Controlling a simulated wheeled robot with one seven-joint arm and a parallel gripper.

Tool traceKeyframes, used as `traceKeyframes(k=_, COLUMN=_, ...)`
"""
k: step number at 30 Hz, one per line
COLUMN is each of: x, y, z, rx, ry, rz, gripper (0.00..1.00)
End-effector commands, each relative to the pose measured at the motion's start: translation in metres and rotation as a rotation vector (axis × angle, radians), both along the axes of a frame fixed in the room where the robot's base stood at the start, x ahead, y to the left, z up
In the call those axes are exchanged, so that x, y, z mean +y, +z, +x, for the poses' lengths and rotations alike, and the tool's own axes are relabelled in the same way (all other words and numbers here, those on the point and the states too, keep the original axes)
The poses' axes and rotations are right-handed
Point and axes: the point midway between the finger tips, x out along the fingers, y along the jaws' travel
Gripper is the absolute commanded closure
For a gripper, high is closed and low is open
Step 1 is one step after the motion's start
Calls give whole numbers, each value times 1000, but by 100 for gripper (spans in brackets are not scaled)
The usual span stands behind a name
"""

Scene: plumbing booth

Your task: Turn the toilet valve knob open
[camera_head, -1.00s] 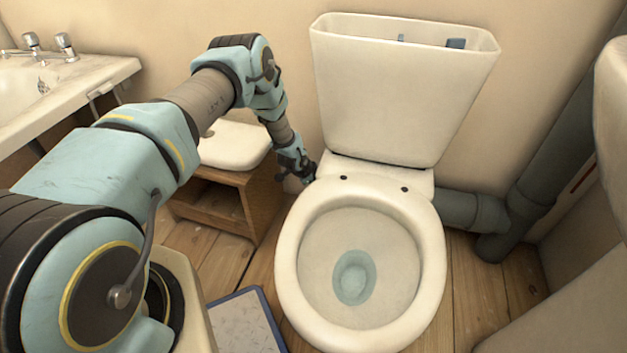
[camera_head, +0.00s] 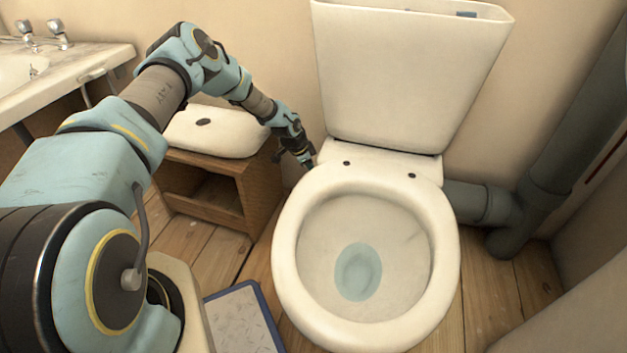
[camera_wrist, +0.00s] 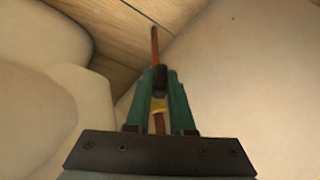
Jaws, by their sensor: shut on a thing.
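In the wrist view the green fingers of my gripper (camera_wrist: 160,82) are shut on a small dark knob (camera_wrist: 160,76). A thin copper pipe (camera_wrist: 154,45) runs past it, with a brass-coloured fitting (camera_wrist: 159,105) between the fingers. In the head view the knob is hidden by my gripper and the toilet. How far it is turned cannot be told.
A wooden cabinet (camera_head: 262,195) with a white lid (camera_head: 215,135) on top stands close left of my gripper. A grey waste pipe (camera_head: 540,190) runs right of the toilet. A blue-edged mat (camera_head: 240,320) lies on the floor.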

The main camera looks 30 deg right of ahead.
Motion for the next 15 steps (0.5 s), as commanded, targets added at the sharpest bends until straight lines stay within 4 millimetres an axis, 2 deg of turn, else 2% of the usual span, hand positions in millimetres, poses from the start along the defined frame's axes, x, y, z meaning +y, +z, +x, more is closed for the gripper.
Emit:
traceKeyframes(k=1, x=-6, y=-4, z=1, rx=24, ry=2, rz=-8, gripper=100)
traceKeyframes(k=7, x=-8, y=1, z=0, rx=94, ry=-1, rz=3, gripper=100)
traceKeyframes(k=15, x=-9, y=5, z=-1, rx=105, ry=-2, rz=2, gripper=100)
